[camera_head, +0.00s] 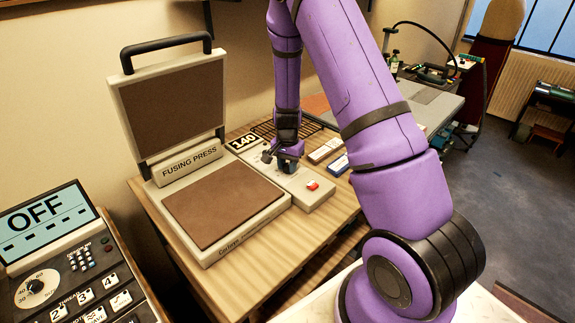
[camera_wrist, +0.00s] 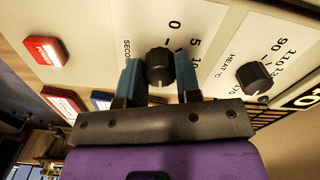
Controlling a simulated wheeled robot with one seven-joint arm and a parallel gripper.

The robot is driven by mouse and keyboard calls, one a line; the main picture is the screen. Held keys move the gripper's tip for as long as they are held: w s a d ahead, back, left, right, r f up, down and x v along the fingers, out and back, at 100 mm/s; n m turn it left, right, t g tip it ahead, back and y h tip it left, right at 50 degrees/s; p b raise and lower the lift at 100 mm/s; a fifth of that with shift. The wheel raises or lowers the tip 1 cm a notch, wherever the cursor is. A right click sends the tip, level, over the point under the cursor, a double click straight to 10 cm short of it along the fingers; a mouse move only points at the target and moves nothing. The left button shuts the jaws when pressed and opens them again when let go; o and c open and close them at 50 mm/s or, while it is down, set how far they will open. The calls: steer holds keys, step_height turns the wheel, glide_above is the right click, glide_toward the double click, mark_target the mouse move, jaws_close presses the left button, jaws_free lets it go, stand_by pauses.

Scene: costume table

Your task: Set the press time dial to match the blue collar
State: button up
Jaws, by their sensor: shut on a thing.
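The seconds dial (camera_wrist: 159,65), a black knob on a pale panel with a scale showing 0, 5 and a partly covered 10, sits between the two blue fingers of my gripper (camera_wrist: 160,80) in the wrist view. The fingers are shut on the knob from both sides. In the head view my gripper (camera_head: 286,160) is down on the control box of the fusing press (camera_head: 190,165) and hides the dial. No blue collar can be made out for certain. A blue-edged flat piece (camera_head: 338,165) lies right of the control box.
A second black knob, the heat dial (camera_wrist: 254,78), is close beside my right finger. A red power switch (camera_wrist: 45,50) is on the same panel. A display (camera_head: 242,142) reads 140. The press lid stands open. A control unit (camera_head: 75,260) showing OFF is at left.

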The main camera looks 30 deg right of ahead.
steer(key=o, duration=0.9)
step_height(320, 180, up, 11)
steer(key=shift+f, duration=0.1)
stand_by(0.6)
step_height(320, 180, up, 10)
steer(key=r+n+t, duration=0.1)
steer(key=n, duration=0.2)
glide_above(287, 165)
steer(key=s+a, duration=0.4)
steer(key=s+a+r+n+t+y, duration=0.1)
steer(key=s+a+r+n+t, duration=0.2)
steer(key=s+r, duration=0.6)
steer(key=s+a+r+n, duration=0.1)
steer(key=s+r+n, duration=0.1)
steer(key=s, duration=0.3)
steer(key=s+a+r+n, duration=0.2)
steer(key=s+r, duration=0.1)
steer(key=s, duration=0.3)
steer(key=s+a+r+n+t+h, duration=0.1)
steer(key=s+a+r+n, duration=0.1)
steer(key=s, duration=0.4)
steer(key=shift+r, duration=0.4)
